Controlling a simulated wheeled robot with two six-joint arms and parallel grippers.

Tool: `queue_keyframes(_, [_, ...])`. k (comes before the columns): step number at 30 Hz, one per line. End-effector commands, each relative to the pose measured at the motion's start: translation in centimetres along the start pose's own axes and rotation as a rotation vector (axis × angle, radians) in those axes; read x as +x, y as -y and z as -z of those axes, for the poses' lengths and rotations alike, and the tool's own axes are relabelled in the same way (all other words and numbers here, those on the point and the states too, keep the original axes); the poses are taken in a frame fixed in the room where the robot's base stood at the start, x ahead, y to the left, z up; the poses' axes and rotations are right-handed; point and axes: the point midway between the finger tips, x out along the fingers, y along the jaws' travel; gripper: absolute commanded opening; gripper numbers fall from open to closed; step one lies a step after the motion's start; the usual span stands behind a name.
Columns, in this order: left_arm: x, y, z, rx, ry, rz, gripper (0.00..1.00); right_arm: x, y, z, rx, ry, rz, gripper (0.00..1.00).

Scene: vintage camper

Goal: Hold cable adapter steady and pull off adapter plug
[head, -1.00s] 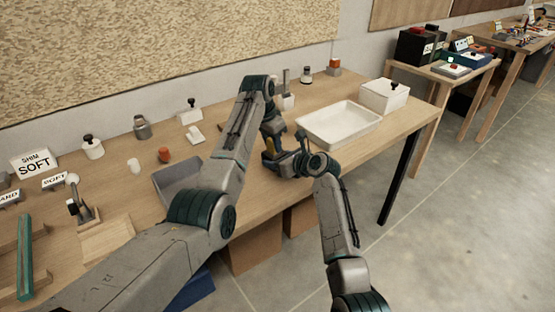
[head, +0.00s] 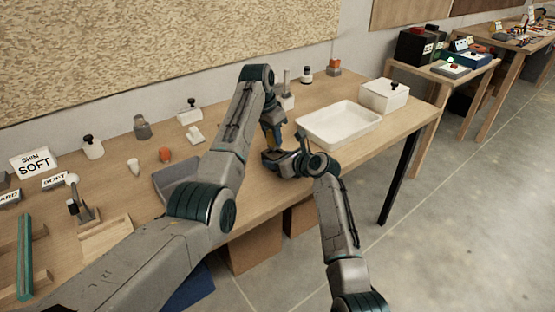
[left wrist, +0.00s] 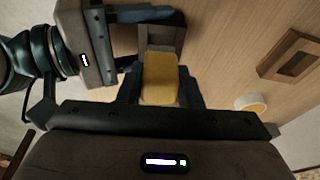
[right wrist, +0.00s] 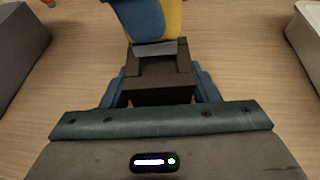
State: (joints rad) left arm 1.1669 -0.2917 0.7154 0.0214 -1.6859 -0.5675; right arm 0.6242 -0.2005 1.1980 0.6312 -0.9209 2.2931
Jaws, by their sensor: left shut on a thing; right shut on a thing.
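A yellow block-shaped part (left wrist: 160,78), which looks like the adapter plug, is between the fingers of my left gripper (left wrist: 161,92). Its upper part also shows in the right wrist view (right wrist: 172,18) beside a blue finger. A dark grey-brown block (right wrist: 158,75), which looks like the cable adapter, is between the fingers of my right gripper (right wrist: 158,90). A light grey strip lies where the two parts face each other; I cannot tell how far they are joined. In the head view my left gripper (head: 272,138) and right gripper (head: 282,160) meet above the table, mostly hiding both parts.
A white tray (head: 307,127) and a white lidded box (head: 398,101) stand right of the grippers. A grey bin (right wrist: 12,60) is to the left. Small holders and bottles line the table's back. Bare wood (head: 262,190) lies towards the front edge.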

Motion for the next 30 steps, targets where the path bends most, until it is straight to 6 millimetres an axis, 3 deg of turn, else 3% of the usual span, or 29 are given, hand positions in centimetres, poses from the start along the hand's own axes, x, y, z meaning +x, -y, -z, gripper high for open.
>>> queue_keyframes(18, [-3.7, 0.0, 1.0, 0.0, 0.0, 0.001, 0.03, 0.0, 0.0, 0.0, 0.0, 0.0, 0.0, 0.25])
queue_keyframes(25, [-3.9, 0.0, 1.0, 0.0, 0.0, 0.0, 0.03, 0.0, 0.0, 0.0, 0.0, 0.0, 0.0, 0.25])
queue_keyframes(26, [-3.9, 0.0, 1.0, 0.0, 0.0, 0.0, 0.03, 0.0, 0.0, 0.0, 0.0, 0.0, 0.0, 0.58])
queue_keyframes(29, [-3.9, 0.0, 1.0, 0.0, 0.0, 0.0, 0.03, 0.0, 0.0, 0.0, 0.0, 0.0, 0.0, 0.78])
queue_keyframes(30, [-3.9, 0.0, 1.0, 0.0, 0.0, 0.0, 0.03, 0.0, 0.0, 0.0, 0.0, 0.0, 0.0, 0.8])
